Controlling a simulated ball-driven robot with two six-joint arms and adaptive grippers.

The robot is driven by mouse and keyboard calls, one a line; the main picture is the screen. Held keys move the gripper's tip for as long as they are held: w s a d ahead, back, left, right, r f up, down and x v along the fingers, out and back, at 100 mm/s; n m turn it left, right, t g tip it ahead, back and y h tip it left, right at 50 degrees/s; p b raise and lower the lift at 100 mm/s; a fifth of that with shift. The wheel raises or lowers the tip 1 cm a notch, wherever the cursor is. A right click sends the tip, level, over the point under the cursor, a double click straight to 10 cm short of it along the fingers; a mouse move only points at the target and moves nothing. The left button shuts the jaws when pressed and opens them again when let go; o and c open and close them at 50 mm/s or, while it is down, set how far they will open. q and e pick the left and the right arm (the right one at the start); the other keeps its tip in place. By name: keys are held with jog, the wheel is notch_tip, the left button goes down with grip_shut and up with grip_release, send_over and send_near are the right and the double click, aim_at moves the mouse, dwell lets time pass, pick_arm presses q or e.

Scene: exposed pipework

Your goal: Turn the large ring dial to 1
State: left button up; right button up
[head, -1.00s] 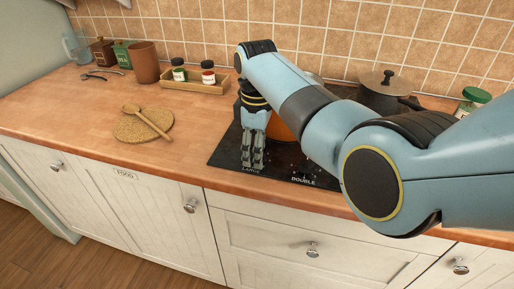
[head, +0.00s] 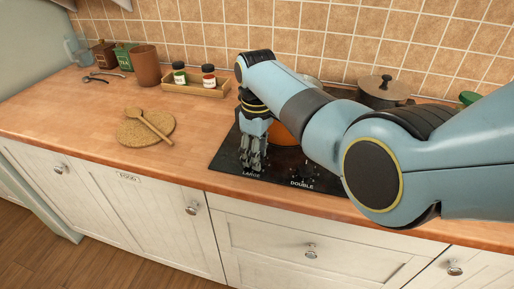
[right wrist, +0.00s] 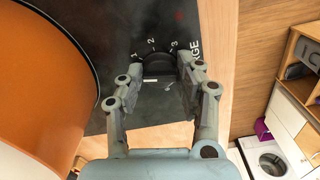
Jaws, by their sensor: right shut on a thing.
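The large ring dial (right wrist: 158,62) is a dark round knob on the black hob panel, with the numbers 1, 2 and 3 printed around it in the right wrist view. A short white line shows just below it; I cannot tell for sure which number the dial points to. My right gripper (head: 252,162) points down at the hob's front left, above the word LARGE. In the right wrist view, its two fingers (right wrist: 158,70) sit on either side of the dial, shut on it. In the head view the fingers hide the dial. My left gripper is out of view.
An orange pot (head: 284,134) stands close beside the gripper, partly hidden by my arm. A dark lidded pot (head: 383,92) stands at the back right. A wooden spoon (head: 150,122) lies on a cork mat (head: 134,136) at left. A tray (head: 196,90) holds two jars.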

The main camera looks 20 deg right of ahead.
jog(key=m+p, duration=0.1)
jog(key=m, duration=0.2)
jog(key=shift+r+p, duration=0.15)
jog(key=shift+p, duration=0.2)
jog(key=shift+m+p, duration=0.45)
jog(key=shift+m, duration=0.95)
jog(key=o, duration=1.1)
jog(key=shift+o, duration=0.2)
notch_tip(320, 180, up, 12)
